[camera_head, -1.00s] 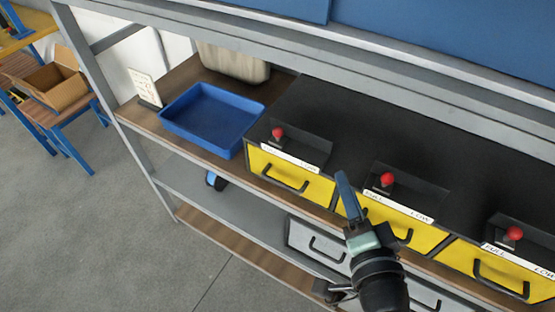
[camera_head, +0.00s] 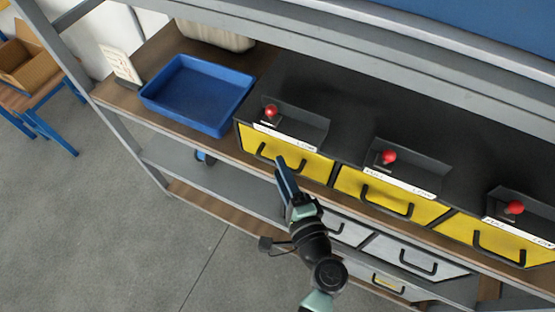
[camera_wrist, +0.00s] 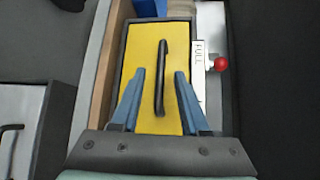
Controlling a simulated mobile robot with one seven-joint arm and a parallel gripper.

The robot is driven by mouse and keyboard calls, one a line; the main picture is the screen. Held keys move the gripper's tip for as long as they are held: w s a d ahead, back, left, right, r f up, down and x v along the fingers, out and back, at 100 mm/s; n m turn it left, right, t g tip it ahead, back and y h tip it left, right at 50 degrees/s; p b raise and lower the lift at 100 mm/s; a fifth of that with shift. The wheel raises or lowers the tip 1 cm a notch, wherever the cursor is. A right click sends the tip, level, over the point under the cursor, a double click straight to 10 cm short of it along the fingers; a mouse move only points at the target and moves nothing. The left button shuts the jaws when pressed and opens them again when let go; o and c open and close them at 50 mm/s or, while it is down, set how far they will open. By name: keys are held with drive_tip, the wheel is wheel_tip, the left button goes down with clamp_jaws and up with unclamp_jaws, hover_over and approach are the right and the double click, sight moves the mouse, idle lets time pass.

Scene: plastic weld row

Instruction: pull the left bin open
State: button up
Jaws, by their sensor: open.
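The left bin (camera_head: 310,164) is the leftmost of three yellow bins in a row on the shelf, with a black bar handle (camera_head: 284,158) on its front. It looks closed, its front in line with the others. A white label and a red ball (camera_head: 271,111) sit above it. My gripper (camera_head: 284,170) is in front of this bin. In the wrist view the gripper (camera_wrist: 159,95) is open, its blue fingers on either side of the black handle (camera_wrist: 161,77), apart from it. The yellow front (camera_wrist: 140,60) fills the space between. I cannot tell how far the fingertips are from the front.
The middle bin (camera_head: 375,203) and right bin (camera_head: 490,238) stand to the right. A blue tray (camera_head: 195,98) sits left of the bins. Grey drawers (camera_head: 420,258) are on the shelf below. Open floor (camera_head: 120,230) lies in front.

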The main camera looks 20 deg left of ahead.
drive_tip(key=shift+x, duration=1.35)
clamp_jaws()
idle(0.4)
